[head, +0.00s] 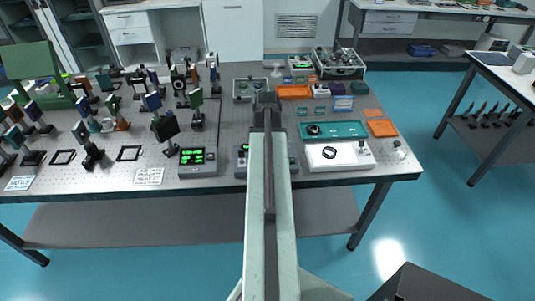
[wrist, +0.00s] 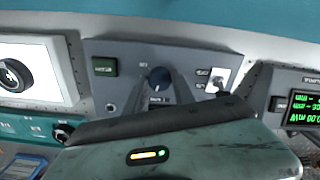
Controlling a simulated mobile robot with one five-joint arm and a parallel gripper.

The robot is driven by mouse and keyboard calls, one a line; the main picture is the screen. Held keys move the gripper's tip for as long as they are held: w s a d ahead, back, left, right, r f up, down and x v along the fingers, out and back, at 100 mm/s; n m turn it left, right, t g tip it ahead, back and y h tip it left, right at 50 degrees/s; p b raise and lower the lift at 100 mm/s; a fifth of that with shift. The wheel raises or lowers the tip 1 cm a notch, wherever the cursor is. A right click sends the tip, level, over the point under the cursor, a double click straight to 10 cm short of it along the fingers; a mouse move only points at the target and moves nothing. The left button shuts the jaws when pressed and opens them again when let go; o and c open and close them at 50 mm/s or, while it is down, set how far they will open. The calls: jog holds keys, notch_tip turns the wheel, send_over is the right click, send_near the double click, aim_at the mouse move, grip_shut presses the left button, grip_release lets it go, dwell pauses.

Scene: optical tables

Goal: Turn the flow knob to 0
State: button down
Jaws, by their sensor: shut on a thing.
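The small label below the knob is too blurred to read. My gripper (wrist: 158,84) has its two dark fingers on either side of the knob, shut on it. The knob's pointer and setting cannot be made out. In the head view, my arm covers the middle of the same instrument (head: 293,167) and hides the knob and my fingertips.
A white device with a black dial (head: 340,155) stands to the right in the head view. A box with green readouts (head: 197,161) stands to the left.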

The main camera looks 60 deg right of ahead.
jog(key=shift+a+n, duration=0.2)
jog(key=shift+n, duration=1.2)
jog(key=c, duration=1.1)
grip_release()
jog(key=shift+o, duration=0.2)
jog(key=shift+d, duration=0.1)
jog(key=shift+r+p, duration=0.45)
notch_tip(320, 180, up, 7)
jog(key=p, duration=0.7)
jog(key=shift+r, duration=0.1)
